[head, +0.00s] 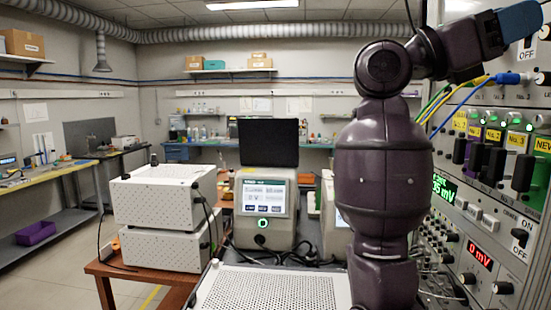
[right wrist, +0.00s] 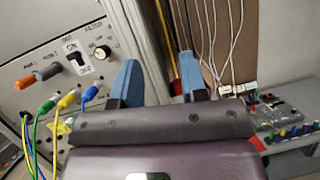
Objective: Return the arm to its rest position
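My right arm stands raised in the right half of the head view. Its gripper (head: 520,20) is at the top right corner, level with the upper part of the instrument rack (head: 472,95), with a blue finger showing. In the right wrist view the two blue fingers of this gripper (right wrist: 158,75) stand apart with nothing between them. A panel with an ON/OFF switch (right wrist: 76,58) is left of the fingers. Whether a finger touches the panel cannot be told. My left gripper is not in view.
Cables (head: 455,95) plug into the rack, close below the gripper. Black switches (head: 497,163) line the rack. White perforated boxes (head: 165,195) and a screen instrument (head: 263,205) stand left of my arm. The floor (head: 60,270) at left is open. Hanging cables (right wrist: 215,40) run beyond the fingers.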

